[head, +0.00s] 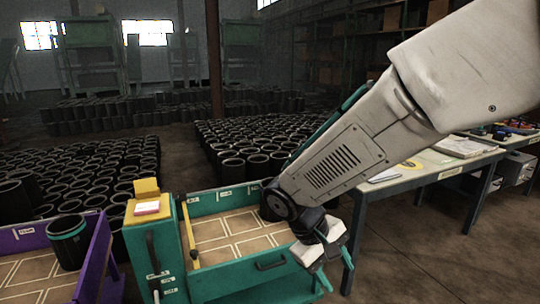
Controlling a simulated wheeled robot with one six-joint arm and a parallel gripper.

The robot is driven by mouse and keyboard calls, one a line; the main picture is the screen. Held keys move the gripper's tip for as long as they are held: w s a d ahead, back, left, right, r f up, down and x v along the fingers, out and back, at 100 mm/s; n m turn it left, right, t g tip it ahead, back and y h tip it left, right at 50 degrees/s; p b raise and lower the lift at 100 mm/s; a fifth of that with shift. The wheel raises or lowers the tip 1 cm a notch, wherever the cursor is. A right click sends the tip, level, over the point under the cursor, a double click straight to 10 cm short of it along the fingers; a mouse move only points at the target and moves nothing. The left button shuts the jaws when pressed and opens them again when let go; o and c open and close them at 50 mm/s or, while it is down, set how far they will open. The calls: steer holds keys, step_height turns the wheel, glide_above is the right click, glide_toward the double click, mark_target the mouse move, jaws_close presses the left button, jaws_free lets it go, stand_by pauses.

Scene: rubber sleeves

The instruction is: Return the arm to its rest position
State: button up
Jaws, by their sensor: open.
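My arm reaches in from the upper right of the head view and slants down to the left. My gripper (335,272) hangs at its lower end, open, with nothing seen between the fingers. It appears over the right front edge of the teal tray (272,264). A black rubber sleeve (267,210) stands at the back right of that tray, partly hidden by my arm. Another black sleeve with a teal band (68,244) stands upright in the purple tray (98,258) at the left, apart from my gripper.
A teal post with a yellow top (147,190) stands between the trays. A workbench (428,170) with papers and tools is at the right, behind my arm. Many black sleeves (90,165) stand in rows on the floor behind. Floor at the lower right is clear.

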steer(key=s+d+r+m+t+y, duration=0.1)
steer(key=s+d+r+m+y, duration=0.2)
steer(key=s, duration=0.6)
steer(key=s+d+r+m+t+y, duration=0.1)
steer(key=s+d+r+m+y, duration=0.1)
steer(key=s+d+r, duration=0.6)
steer(key=shift+s+d+r+m+y, duration=0.2)
steer(key=shift+s+d+m+y, duration=0.25)
steer(key=shift+s+d, duration=0.45)
